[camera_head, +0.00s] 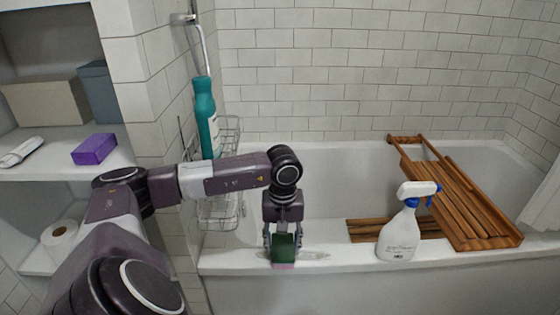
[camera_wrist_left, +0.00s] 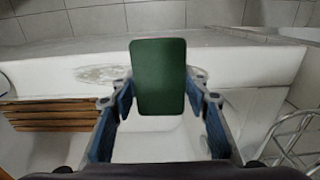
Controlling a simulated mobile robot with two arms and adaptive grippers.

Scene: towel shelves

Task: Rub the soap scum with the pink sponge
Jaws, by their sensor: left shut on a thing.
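The sponge (camera_head: 284,248) has a dark green face and a pink layer along its lower edge in the head view. My left gripper (camera_head: 283,240) is shut on it and holds it at the tub's front rim. In the left wrist view the sponge (camera_wrist_left: 158,78) shows only its green face, between the blue-padded fingers of the gripper (camera_wrist_left: 158,88). The soap scum (camera_head: 313,254) is a pale grey smear on the rim, just right of the sponge. It also shows in the wrist view (camera_wrist_left: 100,73). I cannot tell whether the sponge touches the rim. My right gripper is not in view.
A white spray bottle (camera_head: 400,225) stands on the rim to the right. A wooden rack (camera_head: 460,200) lies across the tub. A wire caddy (camera_head: 218,210) with a teal bottle (camera_head: 206,118) hangs at the left. Shelves hold a purple box (camera_head: 94,149).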

